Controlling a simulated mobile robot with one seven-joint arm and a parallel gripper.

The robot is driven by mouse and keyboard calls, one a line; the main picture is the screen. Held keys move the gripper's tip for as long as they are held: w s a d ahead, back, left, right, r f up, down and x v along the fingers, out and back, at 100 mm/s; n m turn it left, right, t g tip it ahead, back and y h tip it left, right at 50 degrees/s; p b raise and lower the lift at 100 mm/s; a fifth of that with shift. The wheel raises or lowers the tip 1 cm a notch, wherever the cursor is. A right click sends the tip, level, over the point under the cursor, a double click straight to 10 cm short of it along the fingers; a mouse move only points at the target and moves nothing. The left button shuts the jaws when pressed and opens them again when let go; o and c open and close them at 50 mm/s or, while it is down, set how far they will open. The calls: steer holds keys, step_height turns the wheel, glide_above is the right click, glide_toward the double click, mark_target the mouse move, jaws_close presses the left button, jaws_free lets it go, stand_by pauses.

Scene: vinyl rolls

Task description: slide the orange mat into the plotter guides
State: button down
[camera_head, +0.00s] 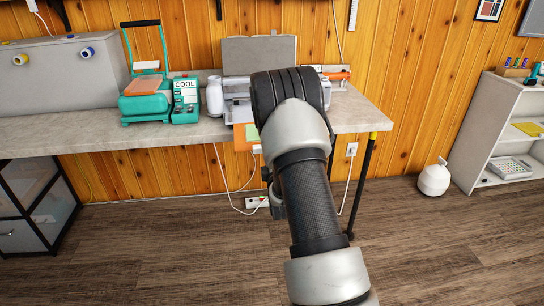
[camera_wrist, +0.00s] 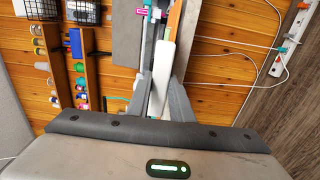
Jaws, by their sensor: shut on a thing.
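The orange mat (camera_head: 241,138) shows in the head view as a small part just left of my arm, at the front of the table below the plotter, with a pale green patch beside it. In the wrist view the mat is a thin orange strip (camera_wrist: 174,20), seen nearly edge-on. My gripper (camera_wrist: 164,65) is shut on it, with a white piece also between the grey fingers. The plotter (camera_head: 237,101) is a light grey machine on the table, partly hidden behind my arm. Its guides, and how the mat's front edge meets them, are hidden.
A teal heat press (camera_head: 146,103) and a teal box marked COOL (camera_head: 185,100) stand left of the plotter. White cables hang below the table. A white shelf (camera_head: 500,130) stands at right.

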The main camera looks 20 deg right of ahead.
steer(key=shift+b+x, duration=1.6)
steer(key=shift+x, duration=1.55)
steer(key=shift+b+x, duration=1.35)
steer(key=shift+x, duration=3.25)
steer(key=shift+x, duration=1.5)
steer(key=shift+f, duration=0.15)
steer(key=c, duration=1.5)
jaws_free()
